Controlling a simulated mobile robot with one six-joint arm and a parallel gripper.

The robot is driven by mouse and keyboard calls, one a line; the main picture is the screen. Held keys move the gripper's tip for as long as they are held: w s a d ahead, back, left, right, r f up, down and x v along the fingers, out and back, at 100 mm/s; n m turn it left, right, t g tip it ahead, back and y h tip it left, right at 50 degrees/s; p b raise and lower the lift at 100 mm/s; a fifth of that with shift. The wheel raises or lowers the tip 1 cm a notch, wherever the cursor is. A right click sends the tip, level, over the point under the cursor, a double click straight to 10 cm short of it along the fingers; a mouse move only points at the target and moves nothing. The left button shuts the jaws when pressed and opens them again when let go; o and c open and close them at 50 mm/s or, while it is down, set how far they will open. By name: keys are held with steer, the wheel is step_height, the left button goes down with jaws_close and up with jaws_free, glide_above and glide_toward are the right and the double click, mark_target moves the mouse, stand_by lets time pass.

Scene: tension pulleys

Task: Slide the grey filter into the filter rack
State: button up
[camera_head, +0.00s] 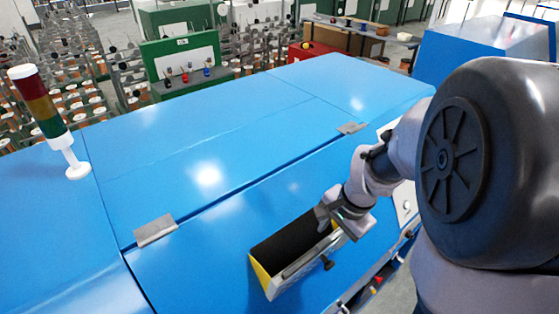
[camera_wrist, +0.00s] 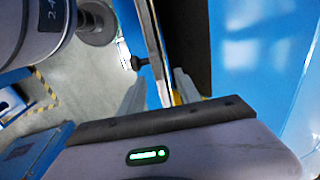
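In the head view, a tilted-out flap (camera_head: 303,262) with a pale rim, a yellow side (camera_head: 261,277) and a black knob (camera_head: 328,264) stands at the front of the blue machine. Behind it is a dark opening (camera_head: 290,242); I cannot see a rack inside. My gripper (camera_head: 332,216) is at the flap's upper right end. In the wrist view, my gripper (camera_wrist: 160,96) has its fingers apart, on either side of the flap's thin edge (camera_wrist: 153,45), with gaps visible. The knob (camera_wrist: 140,62) shows beside it. I cannot make out a separate grey filter.
The blue machine top (camera_head: 210,130) is broad and mostly clear, with metal hinges (camera_head: 155,230) along a seam. A red, amber and green signal lamp (camera_head: 40,105) stands at left. A green box (camera_head: 185,60) with small coloured items and spool racks stand behind.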

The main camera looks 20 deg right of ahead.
mark_target(330, 238)
steer(key=x, duration=0.3)
steer(key=shift+d, duration=0.3)
steer(key=shift+w+a+f, duration=0.1)
steer(key=shift+a+f, duration=0.1)
steer(key=shift+f, duration=0.15)
jaws_close()
steer(key=shift+r, duration=0.2)
steer(key=shift+p+v, duration=1.35)
steer(key=shift+v, duration=0.55)
steer(key=shift+w, duration=0.1)
